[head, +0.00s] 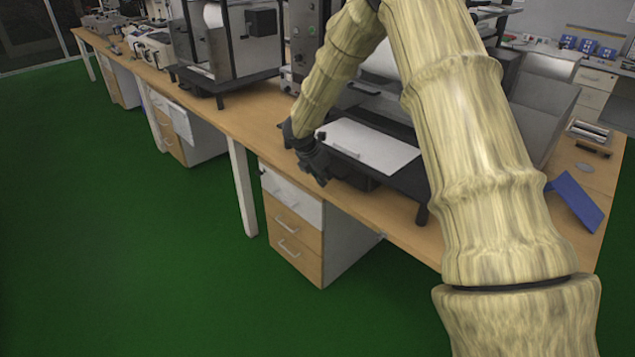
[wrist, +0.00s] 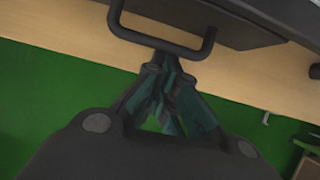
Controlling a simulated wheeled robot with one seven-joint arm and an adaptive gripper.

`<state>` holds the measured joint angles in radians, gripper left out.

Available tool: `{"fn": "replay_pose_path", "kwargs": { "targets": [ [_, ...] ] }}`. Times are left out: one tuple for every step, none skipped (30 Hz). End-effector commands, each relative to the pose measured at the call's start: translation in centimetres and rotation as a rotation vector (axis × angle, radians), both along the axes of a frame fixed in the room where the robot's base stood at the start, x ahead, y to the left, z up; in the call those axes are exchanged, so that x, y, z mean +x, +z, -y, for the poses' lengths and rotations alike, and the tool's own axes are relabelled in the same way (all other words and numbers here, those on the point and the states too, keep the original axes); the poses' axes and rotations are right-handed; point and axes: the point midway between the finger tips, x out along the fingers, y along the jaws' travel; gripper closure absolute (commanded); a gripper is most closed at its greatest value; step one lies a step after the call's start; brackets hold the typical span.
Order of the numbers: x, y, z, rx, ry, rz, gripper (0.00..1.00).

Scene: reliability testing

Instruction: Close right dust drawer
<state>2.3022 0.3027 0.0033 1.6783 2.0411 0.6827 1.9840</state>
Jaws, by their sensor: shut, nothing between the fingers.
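A dark machine (head: 408,180) stands on the wooden bench, with a flat white panel (head: 376,148) on its front part. I cannot tell for sure which part is the right dust drawer. In the wrist view a dark U-shaped handle (wrist: 203,46) joins a dark front (wrist: 238,32). My gripper (head: 321,178) is at the machine's left front side, above the bench edge. In the wrist view its fingers (wrist: 167,68) are shut and empty, right by the handle bar. I cannot tell whether they touch it. My arm hides part of the machine.
The wooden bench (head: 262,127) runs along the machine's front, with a white and wood drawer cabinet (head: 291,225) beneath it. Another machine (head: 238,50) stands further left. A blue plate (head: 575,200) lies at the right. The green floor (head: 120,220) in front is clear.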

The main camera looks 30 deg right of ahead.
Motion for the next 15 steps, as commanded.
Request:
{"fn": "replay_pose_path", "kwargs": {
  "targets": [
    [0.06,0.01,0.30,-0.001,-0.001,0.001,1.00],
    [0.07,0.01,0.39,-0.001,-0.001,0.001,1.00],
    [0.07,0.02,0.49,-0.002,-0.001,0.001,1.00],
    [0.08,0.03,0.55,-0.002,-0.001,0.000,1.00],
    [0.08,0.03,0.59,-0.002,-0.001,0.000,1.00],
    [0.07,0.04,0.64,-0.003,-0.001,0.000,1.00],
    [0.07,0.06,0.67,-0.003,-0.002,0.001,1.00],
    [0.07,0.06,0.70,-0.003,-0.002,0.001,1.00],
    [0.06,0.07,0.73,-0.004,-0.002,0.001,1.00],
    [0.06,0.08,0.76,-0.004,-0.002,0.001,1.00],
    [0.06,0.09,0.79,-0.004,-0.003,0.001,1.00],
    [0.06,0.09,0.82,-0.004,-0.004,0.001,1.00],
    [0.05,0.10,0.84,-0.005,-0.004,0.001,1.00],
    [0.04,0.11,0.85,-0.005,-0.004,0.001,1.00],
    [0.04,0.10,0.84,-0.005,-0.004,0.001,1.00]
  ]
}}
